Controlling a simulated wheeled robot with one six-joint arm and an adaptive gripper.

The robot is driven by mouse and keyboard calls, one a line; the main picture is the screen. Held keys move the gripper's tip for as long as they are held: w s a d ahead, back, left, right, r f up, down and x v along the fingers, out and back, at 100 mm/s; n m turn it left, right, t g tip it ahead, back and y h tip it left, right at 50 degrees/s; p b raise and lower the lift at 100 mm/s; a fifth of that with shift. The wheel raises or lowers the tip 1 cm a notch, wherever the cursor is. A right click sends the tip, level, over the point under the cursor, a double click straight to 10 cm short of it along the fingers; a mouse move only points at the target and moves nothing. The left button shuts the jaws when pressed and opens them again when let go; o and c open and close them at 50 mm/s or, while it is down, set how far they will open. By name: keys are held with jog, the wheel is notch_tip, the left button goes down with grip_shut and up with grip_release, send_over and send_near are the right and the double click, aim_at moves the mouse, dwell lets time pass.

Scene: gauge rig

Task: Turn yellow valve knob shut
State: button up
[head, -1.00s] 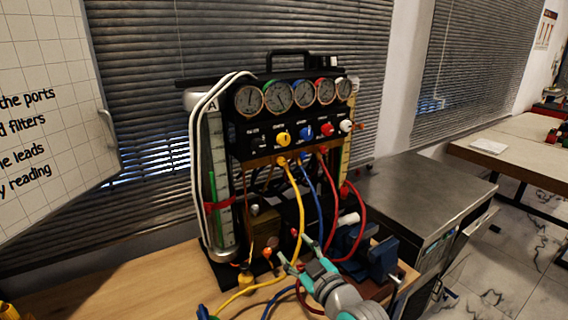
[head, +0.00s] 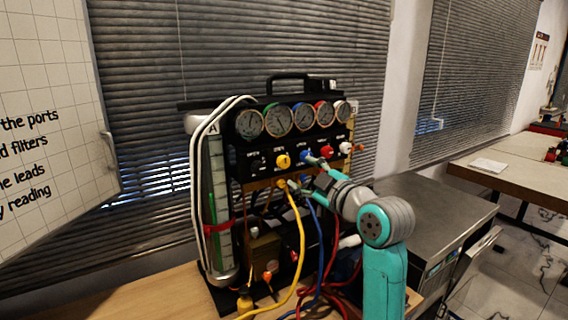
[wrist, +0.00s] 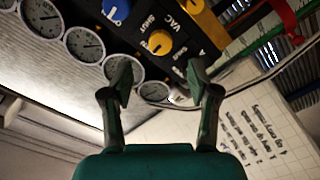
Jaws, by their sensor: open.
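The yellow valve knob (head: 283,161) is on the black panel, below the row of gauges. In the wrist view the yellow knob (wrist: 157,42) sits just past my fingertips and about midway between them, beside white lettering that includes "SHUT". I cannot make out its exact setting. My gripper (head: 294,169) is in front of the panel, just right of and slightly below the knob. Its two fingers stand apart with nothing between them in the wrist view (wrist: 159,68). I see no contact with the knob.
A blue knob (wrist: 116,10) is close beside the yellow one; red (head: 326,151) and white (head: 346,148) knobs are further right. Yellow (head: 300,240), blue and red hoses hang below the panel near my arm. A whiteboard (head: 50,120) stands at left.

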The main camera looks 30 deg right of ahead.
aim_at(286, 163)
jog(key=w, duration=0.9)
jog(key=shift+w, duration=0.1)
grip_shut()
